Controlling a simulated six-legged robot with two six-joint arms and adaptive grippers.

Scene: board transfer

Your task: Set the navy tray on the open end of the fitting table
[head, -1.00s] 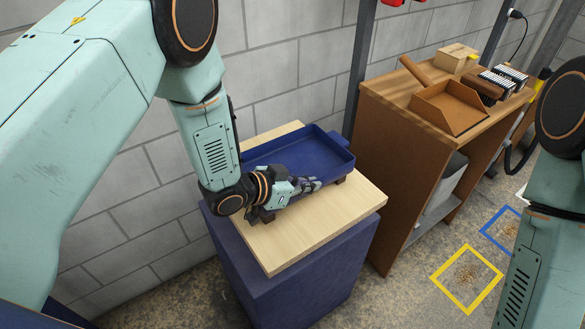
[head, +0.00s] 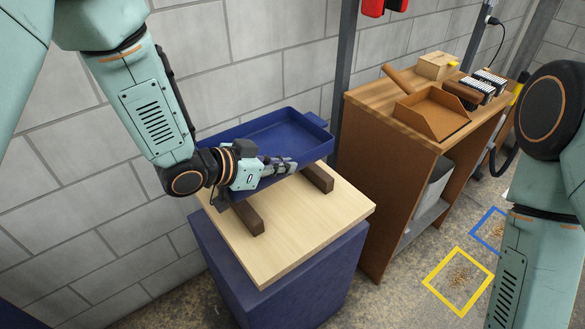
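The navy tray (head: 270,140) is a shallow rectangular tray with a small handle tab at its far right end. It is held above a pale wooden board, clear of two dark wooden bars (head: 318,178). My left gripper (head: 284,167) is shut on the near edge of the navy tray; the finger contact is partly hidden. A brown wooden table (head: 372,135), which looks like the fitting table, stands to the right.
The pale board (head: 300,232) lies on a navy pedestal (head: 295,298). Yellow (head: 458,282) and blue floor squares lie right.

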